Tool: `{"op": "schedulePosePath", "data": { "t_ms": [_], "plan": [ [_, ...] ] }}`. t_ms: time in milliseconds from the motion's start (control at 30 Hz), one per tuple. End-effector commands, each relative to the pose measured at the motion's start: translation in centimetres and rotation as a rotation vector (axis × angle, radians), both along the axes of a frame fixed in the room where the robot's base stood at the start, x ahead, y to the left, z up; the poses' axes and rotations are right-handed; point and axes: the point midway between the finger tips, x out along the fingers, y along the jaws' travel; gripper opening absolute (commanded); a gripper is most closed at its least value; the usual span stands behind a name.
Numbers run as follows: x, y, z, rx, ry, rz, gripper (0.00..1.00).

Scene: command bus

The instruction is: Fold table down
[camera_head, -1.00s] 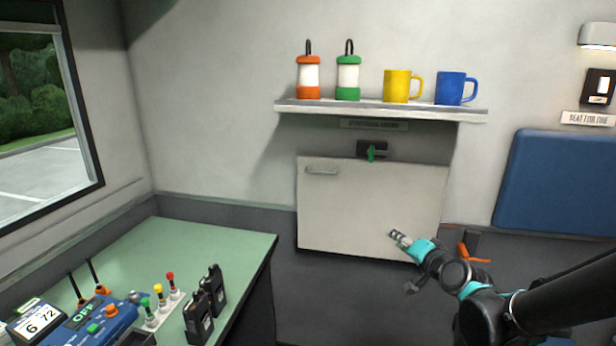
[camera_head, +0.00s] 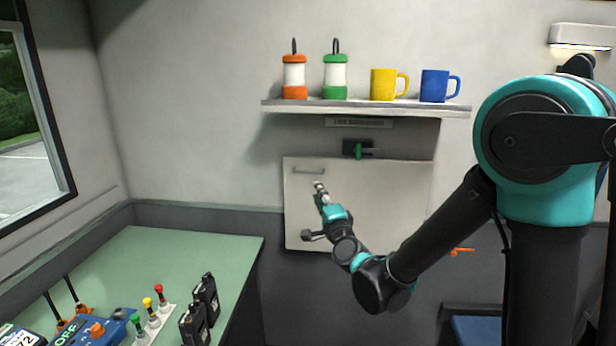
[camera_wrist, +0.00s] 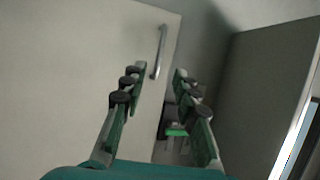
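The fold-down table (camera_head: 385,200) is a pale panel standing upright against the back wall. Its handle (camera_head: 308,171) is a metal bar near the upper left corner. A black latch (camera_head: 352,147) with a green lever sits on the wall just above the panel. My gripper (camera_head: 321,190) is in front of the panel, a little below and right of the handle. In the wrist view its fingers (camera_wrist: 158,98) are apart with nothing held; the handle (camera_wrist: 160,51) shows beyond the fingertips, and the latch's green lever (camera_wrist: 177,132) shows between the fingers.
A shelf (camera_head: 440,105) above the panel holds an orange lantern (camera_head: 295,77), a green lantern (camera_head: 336,77), a yellow mug (camera_head: 383,84) and a blue mug (camera_head: 434,85). A green desk (camera_head: 185,252) with radios and a console stands at left. An orange lever (camera_head: 462,251) is at lower right.

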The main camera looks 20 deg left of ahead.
Motion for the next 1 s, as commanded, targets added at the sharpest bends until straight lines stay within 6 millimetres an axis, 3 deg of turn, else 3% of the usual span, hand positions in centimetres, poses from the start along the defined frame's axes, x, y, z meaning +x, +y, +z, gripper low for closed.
{"op": "schedulePosePath", "data": {
  "t_ms": [300,500,700,1000],
  "plan": [
    [5.1,3.7,1.0,-0.002,0.000,0.000,0.30],
    [7.4,5.5,1.5,-0.002,0.000,0.001,0.30],
    [8.6,6.4,1.8,-0.001,-0.001,0.002,0.30],
    [8.7,6.5,1.8,-0.002,0.000,0.002,0.30]
  ]
}}
